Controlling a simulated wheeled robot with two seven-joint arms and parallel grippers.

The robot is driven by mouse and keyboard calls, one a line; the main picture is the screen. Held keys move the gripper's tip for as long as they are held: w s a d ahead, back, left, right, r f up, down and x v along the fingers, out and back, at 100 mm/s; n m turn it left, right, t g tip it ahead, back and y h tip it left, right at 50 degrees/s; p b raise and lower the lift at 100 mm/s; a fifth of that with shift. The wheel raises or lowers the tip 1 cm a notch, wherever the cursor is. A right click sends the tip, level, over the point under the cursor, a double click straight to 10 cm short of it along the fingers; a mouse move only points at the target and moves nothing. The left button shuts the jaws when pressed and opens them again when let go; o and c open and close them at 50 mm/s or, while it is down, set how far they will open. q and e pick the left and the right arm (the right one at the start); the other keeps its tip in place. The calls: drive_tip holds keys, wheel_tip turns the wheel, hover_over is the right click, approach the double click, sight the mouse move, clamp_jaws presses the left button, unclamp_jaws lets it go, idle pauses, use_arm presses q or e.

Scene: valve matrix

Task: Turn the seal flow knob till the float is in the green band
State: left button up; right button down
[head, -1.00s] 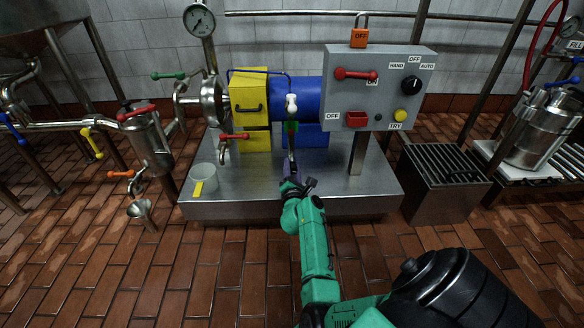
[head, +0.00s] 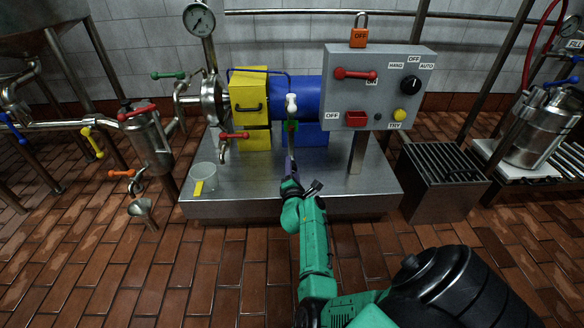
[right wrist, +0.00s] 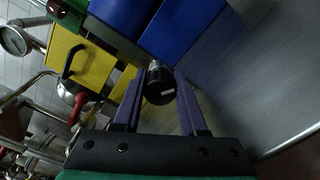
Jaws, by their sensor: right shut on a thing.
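The seal flow knob (right wrist: 160,86) is a small black cylinder with a pale mark on its face. It sits between the two purple fingers of my right gripper (right wrist: 158,92), which is shut on it. In the head view my right gripper (head: 290,172) is in front of the pump, and the knob is hidden or too small to make out. Above it stands a narrow flow meter (head: 291,126) with a green part and a white top. The float and its band are too small to read. My left gripper is not in view.
A grey control box (head: 378,90) on a post stands right of the gripper. The yellow guard (head: 250,90) and blue motor (head: 304,98) are behind. The floor in front is clear.

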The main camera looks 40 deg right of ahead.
drive_tip(key=c, duration=0.7)
unclamp_jaws()
drive_tip(key=shift+f, duration=0.15)
drive_tip(key=shift+o, duration=1.3)
